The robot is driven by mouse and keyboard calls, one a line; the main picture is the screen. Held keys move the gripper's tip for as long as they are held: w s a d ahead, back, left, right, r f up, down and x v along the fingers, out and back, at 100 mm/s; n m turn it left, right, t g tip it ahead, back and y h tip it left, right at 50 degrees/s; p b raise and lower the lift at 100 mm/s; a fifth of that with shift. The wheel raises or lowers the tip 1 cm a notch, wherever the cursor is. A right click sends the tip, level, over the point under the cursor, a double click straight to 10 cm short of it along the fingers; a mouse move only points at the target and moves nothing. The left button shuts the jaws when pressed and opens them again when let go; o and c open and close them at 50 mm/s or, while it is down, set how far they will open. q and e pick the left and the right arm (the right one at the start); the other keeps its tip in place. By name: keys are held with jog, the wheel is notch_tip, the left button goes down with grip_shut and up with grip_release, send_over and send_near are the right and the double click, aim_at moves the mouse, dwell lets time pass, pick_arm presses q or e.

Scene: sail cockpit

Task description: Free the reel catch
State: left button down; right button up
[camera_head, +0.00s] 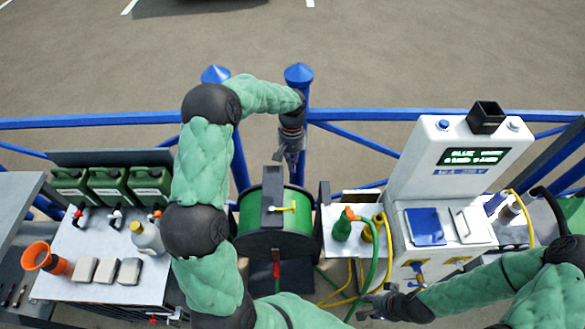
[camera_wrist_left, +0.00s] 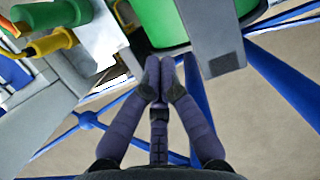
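The reel (camera_head: 258,218) has a green drum between dark end plates. A grey bar (camera_head: 272,187) runs across its top, with a yellow handle (camera_head: 288,209) on it. A red lever (camera_head: 276,268) hangs at the reel's near side. I cannot tell which part is the catch. My left gripper (camera_head: 283,158) points down just beyond the reel's far side. In the left wrist view, its fingertips (camera_wrist_left: 160,70) are together with nothing visible between them, below the green drum (camera_wrist_left: 160,20) in the picture. My right gripper (camera_head: 368,308) is low, right of the reel; its opening is unclear.
A bench (camera_head: 80,245) with green canisters (camera_head: 148,184), a bottle and an orange cup stands left. A white pump cabinet (camera_head: 455,180) stands right. A green hose (camera_head: 375,260) hangs between reel and cabinet. A blue railing (camera_head: 100,120) runs behind the reel.

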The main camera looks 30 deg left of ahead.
pick_arm(q)
jog(key=s+d+f, duration=0.3)
jog(key=s+f, duration=0.2)
jog(key=f, duration=0.2)
jog(key=shift+f, duration=0.15)
jog(key=shift+s+d+m, duration=0.35)
jog(key=shift+d+m, duration=0.2)
jog(key=shift+m, duration=0.25)
dwell(0.4)
jog(key=s+d+m+t+y+b, duration=0.1)
jog(key=s+d+m+y, duration=0.1)
jog(key=s+m, duration=0.8)
jog(key=shift+s+m+y+b, duration=0.4)
jog(key=shift+m+y, duration=0.5)
jog(key=shift+m, duration=2.5)
jog(key=shift+d, duration=0.1)
jog(key=shift+d, duration=0.1)
